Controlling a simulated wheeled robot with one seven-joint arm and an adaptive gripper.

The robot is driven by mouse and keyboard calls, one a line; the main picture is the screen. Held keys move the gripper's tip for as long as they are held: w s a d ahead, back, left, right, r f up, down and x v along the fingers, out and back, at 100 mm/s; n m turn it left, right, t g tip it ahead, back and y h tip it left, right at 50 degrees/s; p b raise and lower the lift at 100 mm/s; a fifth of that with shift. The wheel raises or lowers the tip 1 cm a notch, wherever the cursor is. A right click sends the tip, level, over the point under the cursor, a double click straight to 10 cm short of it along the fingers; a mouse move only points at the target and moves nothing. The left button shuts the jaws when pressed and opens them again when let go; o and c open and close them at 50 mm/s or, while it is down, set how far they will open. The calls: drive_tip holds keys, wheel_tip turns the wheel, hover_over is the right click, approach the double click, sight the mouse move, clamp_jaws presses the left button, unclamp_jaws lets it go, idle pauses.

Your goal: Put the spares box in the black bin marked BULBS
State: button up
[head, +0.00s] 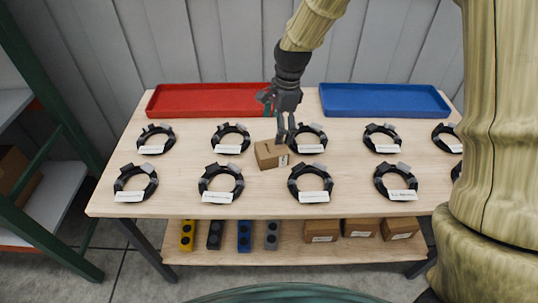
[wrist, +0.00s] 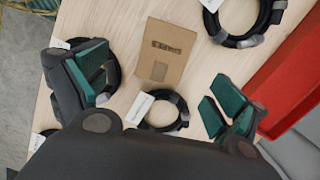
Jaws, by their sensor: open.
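A small brown cardboard box (head: 268,155) sits on the wooden table among the cable coils. In the wrist view the box (wrist: 150,68) carries a printed dark label, too blurred to read. My gripper (head: 285,138) points down just above and beside the box. In the wrist view its green-padded fingers (wrist: 158,88) are spread wide, and the box lies between and beyond them, not gripped. No black bin with a readable BULBS mark shows in either view. A small black item (head: 215,235) stands on the lower shelf; its marking cannot be read.
A red tray (head: 205,100) and a blue tray (head: 384,100) lie along the table's back edge. Several labelled black cable coils (head: 221,184) surround the box in two rows. The lower shelf holds coloured blocks and cardboard boxes (head: 322,231). A green-framed rack (head: 40,170) stands at left.

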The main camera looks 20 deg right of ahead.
sight(272, 147)
drive_tip(key=shift+w+f, duration=0.2)
drive_tip(key=shift+f, duration=0.35)
drive_tip(key=shift+a+f+p, duration=0.1)
drive_tip(key=shift+a+f, duration=0.05)
drive_tip(key=shift+f, duration=0.85)
drive_tip(key=shift+a+f+p, duration=0.15)
drive_tip(key=shift+a+f, duration=0.05)
drive_tip(key=shift+f, duration=0.8)
drive_tip(key=shift+a+f+p, duration=0.1)
drive_tip(key=shift+a+f, duration=0.05)
drive_tip(key=shift+f, duration=0.85)
drive_tip(key=shift+w+a+f+p, duration=0.1)
drive_tip(key=shift+f+p, duration=0.15)
drive_tip(key=shift+f, duration=0.85)
drive_tip(key=shift+w+a+f+p, duration=0.1)
drive_tip(key=shift+f+p, duration=0.1)
drive_tip(key=shift+f, duration=0.9)
drive_tip(key=shift+s, duration=0.1)
drive_tip(key=c, duration=1.3)
drive_tip(key=shift+r, duration=0.15)
